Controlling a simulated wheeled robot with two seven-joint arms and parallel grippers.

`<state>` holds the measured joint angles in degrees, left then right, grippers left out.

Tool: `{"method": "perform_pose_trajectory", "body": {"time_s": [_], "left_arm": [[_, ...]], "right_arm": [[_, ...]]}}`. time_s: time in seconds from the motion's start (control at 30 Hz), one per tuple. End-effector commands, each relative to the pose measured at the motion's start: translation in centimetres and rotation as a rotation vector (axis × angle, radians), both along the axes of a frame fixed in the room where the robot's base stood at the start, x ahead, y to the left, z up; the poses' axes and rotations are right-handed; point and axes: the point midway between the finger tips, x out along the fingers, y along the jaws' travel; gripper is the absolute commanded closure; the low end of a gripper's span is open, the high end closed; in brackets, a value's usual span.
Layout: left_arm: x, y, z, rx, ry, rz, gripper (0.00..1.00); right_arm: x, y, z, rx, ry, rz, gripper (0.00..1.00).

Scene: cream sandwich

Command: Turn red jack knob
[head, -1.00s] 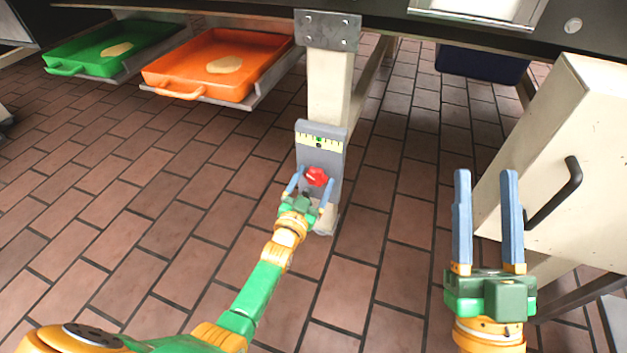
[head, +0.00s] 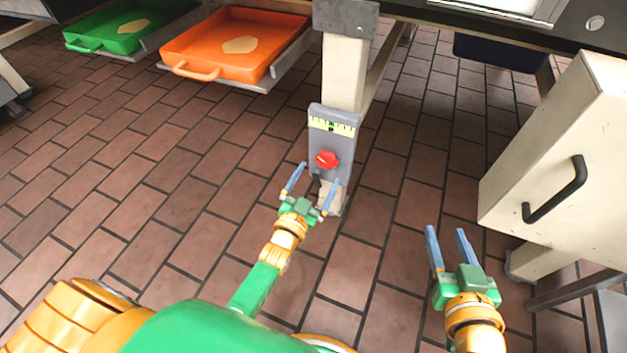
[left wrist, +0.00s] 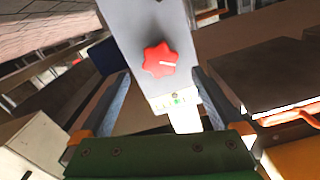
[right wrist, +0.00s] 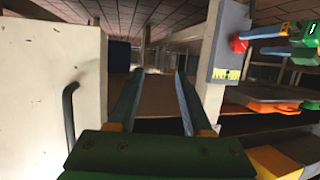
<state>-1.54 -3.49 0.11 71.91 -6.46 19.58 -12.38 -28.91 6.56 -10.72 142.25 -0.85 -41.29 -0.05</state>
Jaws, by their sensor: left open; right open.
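The red jack knob (head: 327,160) sits on a grey panel (head: 318,142) fixed to the cream table leg. A yellow gauge strip (head: 332,125) with a small green mark is above the knob. My left gripper (head: 320,172) is open, just below and in front of the knob, and appears apart from it. In the left wrist view the knob (left wrist: 160,60), with a white pointer line, shows between and beyond the open fingers. My right gripper (head: 446,232) is open and empty, to the right of the leg. The knob's edge (right wrist: 238,44) also shows in the right wrist view.
An orange tray (head: 196,72) and a green tray (head: 91,44) stand out from under the table at the back left, each with a flat pale piece. A cream cabinet with a black handle (head: 556,190) is at the right. Open brick floor lies between.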

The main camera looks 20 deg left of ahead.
Motion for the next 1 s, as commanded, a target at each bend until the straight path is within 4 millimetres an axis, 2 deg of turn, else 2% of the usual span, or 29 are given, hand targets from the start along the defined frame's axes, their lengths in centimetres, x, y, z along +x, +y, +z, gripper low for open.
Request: {"method": "perform_pose_trajectory", "body": {"time_s": [0.1, 0.27, 0.77, 0.87, 0.97, 1.0], "left_arm": [[-1.0, 0.0, 0.1, 0.000, 0.001, 0.000, 0.00], [-1.6, 0.1, 0.1, 0.000, 0.000, 0.000, 0.00], [-1.8, 0.1, -0.1, -0.002, 0.015, 0.000, 0.00], [-3.0, 0.4, -1.8, -0.013, 0.166, 0.001, 0.00], [-6.2, 0.7, -4.8, -0.041, 0.442, 0.008, 0.00], [-7.8, 0.7, -5.8, -0.049, 0.552, 0.012, 0.00]], "right_arm": [[-1.3, -0.6, -2.4, -0.028, 0.143, -0.011, 0.50], [-2.4, -1.1, -4.2, -0.049, 0.249, -0.018, 0.50], [-2.7, -1.2, -4.7, -0.054, 0.274, -0.019, 0.50], [-3.4, -1.5, -6.5, -0.070, 0.360, -0.024, 0.50], [-5.2, -2.1, -9.7, -0.099, 0.514, -0.033, 0.50], [-6.0, -2.3, -11.0, -0.110, 0.574, -0.036, 0.50]]}}
